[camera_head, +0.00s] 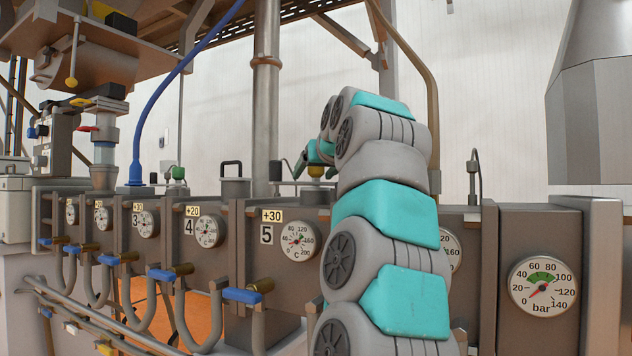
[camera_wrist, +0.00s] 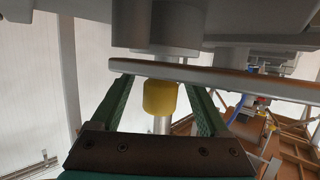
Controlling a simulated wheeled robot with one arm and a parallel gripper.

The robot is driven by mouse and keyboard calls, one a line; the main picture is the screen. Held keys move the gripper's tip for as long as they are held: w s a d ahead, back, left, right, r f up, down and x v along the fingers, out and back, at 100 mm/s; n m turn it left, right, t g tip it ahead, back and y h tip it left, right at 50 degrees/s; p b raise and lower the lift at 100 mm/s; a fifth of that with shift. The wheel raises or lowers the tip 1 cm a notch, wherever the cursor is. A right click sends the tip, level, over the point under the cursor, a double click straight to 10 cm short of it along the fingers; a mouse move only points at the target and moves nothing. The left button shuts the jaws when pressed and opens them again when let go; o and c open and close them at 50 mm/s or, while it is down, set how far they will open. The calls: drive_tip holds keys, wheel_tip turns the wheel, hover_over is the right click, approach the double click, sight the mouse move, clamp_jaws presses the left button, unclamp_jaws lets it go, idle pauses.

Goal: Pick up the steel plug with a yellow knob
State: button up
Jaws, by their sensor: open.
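The yellow knob (camera_head: 317,171) of the steel plug shows on top of the machine barrel in the head view, just left of my arm. It also shows in the wrist view (camera_wrist: 160,97), between the two green fingers of my gripper (camera_wrist: 160,82). The fingers stand apart, with a visible gap on each side of the knob. In the head view my gripper (camera_head: 312,160) is at the knob, partly hidden behind my arm. The plug's steel body is mostly hidden in both views.
Numbered barrel blocks with dial gauges (camera_head: 299,240) run along the front. A steel column (camera_head: 267,90) rises behind, and a blue hose (camera_head: 140,130) hangs at left. A thin upright fitting (camera_head: 473,170) stands at right.

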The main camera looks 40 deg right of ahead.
drive_tip(key=shift+x, duration=1)
drive_tip(key=shift+s, duration=0.1)
clamp_jaws()
